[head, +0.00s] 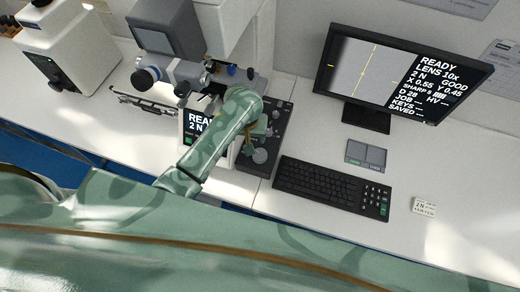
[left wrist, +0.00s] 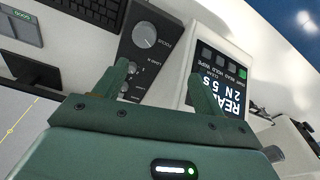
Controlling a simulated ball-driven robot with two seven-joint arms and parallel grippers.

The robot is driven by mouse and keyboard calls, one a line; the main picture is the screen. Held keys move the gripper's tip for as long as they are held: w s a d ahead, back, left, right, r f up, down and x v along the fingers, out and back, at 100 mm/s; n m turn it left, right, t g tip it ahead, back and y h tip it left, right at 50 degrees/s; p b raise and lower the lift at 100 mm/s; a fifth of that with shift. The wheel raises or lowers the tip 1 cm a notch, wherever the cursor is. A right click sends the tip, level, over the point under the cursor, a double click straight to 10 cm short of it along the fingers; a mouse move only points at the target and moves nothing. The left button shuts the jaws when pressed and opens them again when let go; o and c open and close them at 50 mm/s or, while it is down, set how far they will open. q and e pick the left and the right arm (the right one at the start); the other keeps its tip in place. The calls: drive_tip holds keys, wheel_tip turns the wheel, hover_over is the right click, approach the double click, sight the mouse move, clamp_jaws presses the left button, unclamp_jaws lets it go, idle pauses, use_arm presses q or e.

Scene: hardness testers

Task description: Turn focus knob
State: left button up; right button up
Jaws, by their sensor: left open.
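The focus knob (left wrist: 144,35) is a round grey dial on a dark control panel, beside lettering that appears to read FOCUS. In the head view the same knob (head: 261,156) sits near the front end of the panel (head: 254,167). My left gripper (left wrist: 158,68) is open and empty, its two fingers apart over the panel. The knob lies beyond the fingertips in the left wrist view, not between them. Smaller knobs (left wrist: 127,88) show by one finger. In the head view my left gripper (head: 249,140) is partly hidden by its own wrist. My right gripper is not seen.
A small tilted screen (left wrist: 228,80) stands beside the panel, close to one finger. A keyboard (head: 331,187) lies right of the panel. A monitor (head: 400,75) stands behind, and the tester (head: 170,70) is at the back left. The bench front right is mostly clear.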

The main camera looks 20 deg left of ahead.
sight(260, 155)
use_arm(q)
drive_tip(key=w+d+n+g, duration=0.2)
drive_tip(key=w+d+n, duration=0.1)
drive_tip(key=f+b, duration=0.4)
drive_tip(key=f, duration=0.3)
drive_tip(key=f+b, duration=0.4)
drive_tip(key=f, duration=0.4)
drive_tip(key=shift+w+a+f+b, duration=0.1)
drive_tip(key=shift+w+f+b, duration=0.1)
drive_tip(key=shift+f+b, duration=0.15)
drive_tip(key=shift+r, duration=0.1)
drive_tip(key=c, duration=1)
